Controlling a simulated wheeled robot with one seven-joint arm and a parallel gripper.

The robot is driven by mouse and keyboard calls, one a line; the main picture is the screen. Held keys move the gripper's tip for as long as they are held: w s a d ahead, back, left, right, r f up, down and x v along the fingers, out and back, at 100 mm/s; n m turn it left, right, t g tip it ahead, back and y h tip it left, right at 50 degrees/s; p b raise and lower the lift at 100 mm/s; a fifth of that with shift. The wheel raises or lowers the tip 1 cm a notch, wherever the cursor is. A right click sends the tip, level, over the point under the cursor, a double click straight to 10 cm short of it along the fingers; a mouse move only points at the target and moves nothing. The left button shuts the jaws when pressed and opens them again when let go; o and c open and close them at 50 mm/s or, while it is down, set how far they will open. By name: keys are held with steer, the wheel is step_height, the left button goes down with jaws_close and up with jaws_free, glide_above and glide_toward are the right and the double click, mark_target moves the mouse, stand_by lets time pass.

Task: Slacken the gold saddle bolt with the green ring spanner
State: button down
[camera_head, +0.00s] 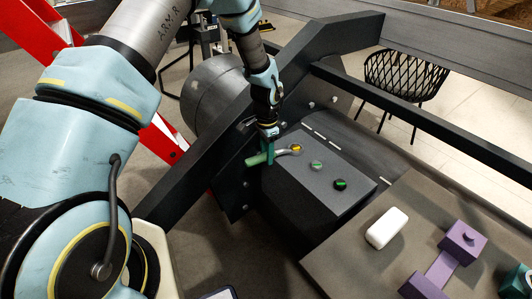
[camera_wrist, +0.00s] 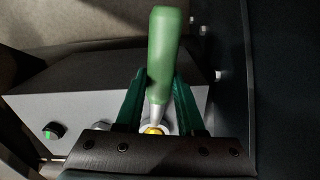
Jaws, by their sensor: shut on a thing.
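The green ring spanner (camera_head: 258,159) has a green handle and a pale metal shank. My gripper (camera_head: 268,150) is shut on it from above. In the wrist view the green handle (camera_wrist: 164,55) stands between my two green fingers (camera_wrist: 160,95). The shank runs to the gold saddle bolt (camera_wrist: 154,130), the leftmost bolt on the grey block. The gold bolt also shows in the head view (camera_head: 297,148), at the spanner's ring end. The ring appears to be around or against the bolt; full seating cannot be told.
A dark diagonal beam (camera_head: 185,170) is left of the spanner. A table (camera_head: 400,210) at right holds a white block (camera_head: 387,228) and a purple piece (camera_head: 463,242).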

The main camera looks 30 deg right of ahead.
steer(key=shift+s, duration=0.15)
steer(key=shift+s+d+n, duration=0.1)
steer(key=shift+s+n, duration=0.25)
steer(key=shift+n, duration=0.15)
steer(key=shift+s, duration=0.2)
stand_by(0.4)
steer(key=shift+s+n, duration=0.35)
steer(key=shift+n, duration=0.25)
steer(key=shift+s+d+n, duration=0.15)
steer(key=shift+s+n, duration=0.1)
steer(key=shift+n, duration=0.05)
steer(key=shift+s, duration=0.25)
steer(key=shift+s+d+n, duration=0.1)
steer(key=shift+s+n, duration=0.1)
steer(key=shift+n, duration=0.2)
steer(key=shift+s+d+n, duration=0.1)
steer(key=shift+s+n, duration=0.15)
steer(key=shift+n, duration=0.05)
